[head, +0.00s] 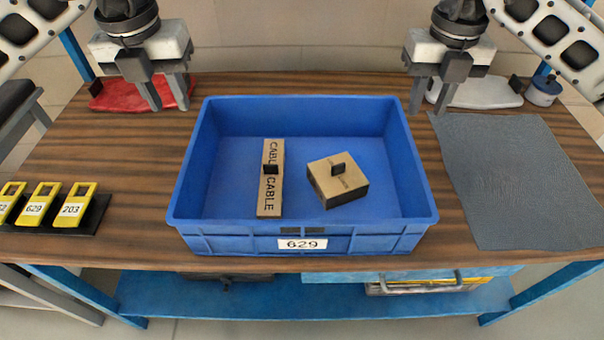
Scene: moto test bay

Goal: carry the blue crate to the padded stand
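The blue crate (300,232) sits upright on the wooden table, labelled 629 on its near wall. It holds a long box marked CABLE (271,190) and a smaller brown box (345,187), each with a black tab on top. A grey stand with a dark, padded-looking top (14,98) is partly in view at the left edge, beside the table. My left gripper (165,97) is open and empty above the table, off the crate's far left corner. My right gripper (430,98) is open and empty off its far right corner. Neither visibly touches the crate.
Yellow numbered tags (40,205) stand in a black holder at the table's left. A grey mat (520,180) lies right of the crate. A red item (125,95), a whitish item (488,94) and a small round container (543,92) lie at the back. A blue shelf (270,298) is below.

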